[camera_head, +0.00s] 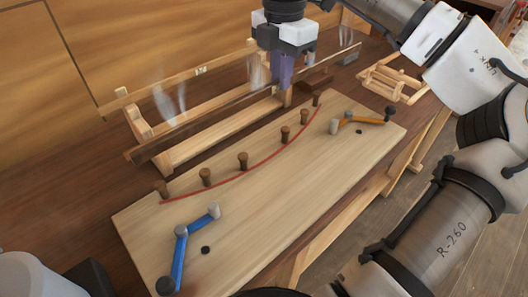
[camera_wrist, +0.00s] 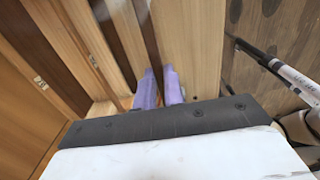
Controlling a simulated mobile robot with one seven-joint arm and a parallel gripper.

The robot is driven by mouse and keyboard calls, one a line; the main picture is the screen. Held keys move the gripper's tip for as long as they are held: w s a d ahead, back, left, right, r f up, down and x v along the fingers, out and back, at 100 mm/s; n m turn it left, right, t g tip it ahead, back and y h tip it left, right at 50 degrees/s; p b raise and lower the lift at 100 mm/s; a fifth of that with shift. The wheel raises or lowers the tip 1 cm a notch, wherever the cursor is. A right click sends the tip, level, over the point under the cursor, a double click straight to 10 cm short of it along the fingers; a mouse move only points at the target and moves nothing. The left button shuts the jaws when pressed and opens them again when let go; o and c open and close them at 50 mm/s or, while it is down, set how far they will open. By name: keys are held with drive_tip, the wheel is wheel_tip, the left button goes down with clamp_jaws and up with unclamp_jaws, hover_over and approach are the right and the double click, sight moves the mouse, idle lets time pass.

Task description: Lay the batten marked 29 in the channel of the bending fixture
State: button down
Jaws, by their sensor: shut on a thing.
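My gripper (camera_head: 283,84), with purple fingers, is shut on a long thin dark-brown batten (camera_head: 205,122). The batten slants from lower left to upper right, above the far side of the board. In the wrist view the batten (camera_wrist: 147,30) runs away between the two fingers (camera_wrist: 160,90). I cannot read a number on it. The bending fixture (camera_head: 275,220) is a pale board with a curved row of brown pegs (camera_head: 243,160) and a red curved strip or line (camera_head: 245,172) beside them. A blue clamp arm (camera_head: 180,250) and an orange one (camera_head: 362,120) sit at its ends.
A wooden rack (camera_head: 200,110) stands behind the board, with a light, labelled batten (camera_head: 165,82) on it. Labels also show at left in the wrist view. A small wooden frame (camera_head: 395,82) lies at the far right. The board's middle is clear.

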sight(276, 158)
wheel_tip(276, 158, down, 20)
drive_tip(key=p, duration=0.4)
drive_tip(key=shift+r, duration=0.15)
drive_tip(key=shift+f+b, duration=0.35)
drive_tip(key=c, duration=1.5)
unclamp_jaws()
drive_tip(key=shift+r, duration=0.1)
drive_tip(key=shift+r+p, duration=0.25)
drive_tip(key=shift+p, duration=0.1)
drive_tip(key=shift+w+r+b, duration=0.1)
drive_tip(key=shift+r+b, duration=0.3)
wheel_tip(276, 158, up, 11)
drive_tip(key=b, duration=0.2)
drive_tip(key=shift+b, duration=0.35)
